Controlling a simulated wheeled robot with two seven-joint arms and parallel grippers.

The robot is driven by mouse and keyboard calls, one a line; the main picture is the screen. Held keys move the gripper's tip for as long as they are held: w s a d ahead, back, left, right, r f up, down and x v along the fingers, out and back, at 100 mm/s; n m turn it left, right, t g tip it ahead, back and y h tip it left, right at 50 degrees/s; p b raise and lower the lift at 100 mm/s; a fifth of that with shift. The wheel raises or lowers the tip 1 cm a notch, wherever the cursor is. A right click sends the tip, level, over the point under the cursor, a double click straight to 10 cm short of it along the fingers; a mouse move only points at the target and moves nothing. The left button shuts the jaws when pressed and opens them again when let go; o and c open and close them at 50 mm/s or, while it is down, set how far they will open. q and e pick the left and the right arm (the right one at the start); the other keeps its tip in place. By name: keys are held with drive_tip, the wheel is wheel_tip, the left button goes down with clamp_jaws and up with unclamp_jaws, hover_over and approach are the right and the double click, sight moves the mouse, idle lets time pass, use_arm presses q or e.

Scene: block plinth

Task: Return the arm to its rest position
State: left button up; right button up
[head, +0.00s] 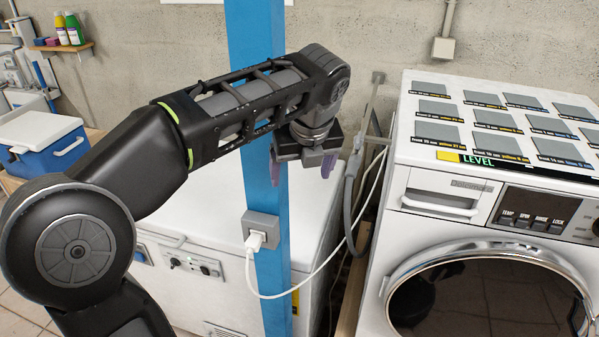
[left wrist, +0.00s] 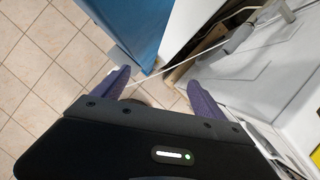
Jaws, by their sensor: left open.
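My left arm reaches in from the left in the head view. The gripper is open and empty. Part of the fingers is hidden behind the gripper body in the head view. My right gripper does not show in either view.
A washing machine (head: 450,185) stands at the right, with several grey labelled pads on top. A socket box (head: 261,229) with a white cable (head: 250,275) is on the post. A grey hose (head: 349,200) hangs beside it. A blue cooler (head: 50,150) sits at the left.

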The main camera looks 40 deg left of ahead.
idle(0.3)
use_arm(q)
drive_tip(key=w+d+f+n+h, duration=0.1)
drive_tip(key=d+f+n+h, duration=0.15)
drive_tip(key=d+f, duration=0.6)
drive_tip(key=d+f+n+g+h+b, duration=0.1)
drive_tip(key=d+f+n, duration=0.25)
drive_tip(key=f, duration=0.95)
drive_tip(key=w+d+f+n+h, duration=0.15)
drive_tip(key=d+f+n, duration=0.35)
drive_tip(key=f, duration=0.6)
drive_tip(key=s+d+f+n, duration=0.3)
drive_tip(key=s+f+n, duration=0.2)
drive_tip(key=s+f, duration=0.2)
drive_tip(key=s+d+f+n+g+h+b, duration=0.1)
drive_tip(key=s+d+f+n, duration=0.3)
drive_tip(key=s+f+n, duration=0.2)
drive_tip(key=s+d+f+n+h, duration=0.1)
drive_tip(key=s+d+f+n, duration=0.2)
drive_tip(key=s+f+n, duration=0.3)
wheel_tip(320, 180, down, 2)
drive_tip(key=s, duration=0.2)
drive_tip(key=shift+s+d+b, duration=0.3)
drive_tip(key=shift+b, duration=0.05)
drive_tip(key=shift+f, duration=0.1)
drive_tip(key=shift+c, duration=0.5)
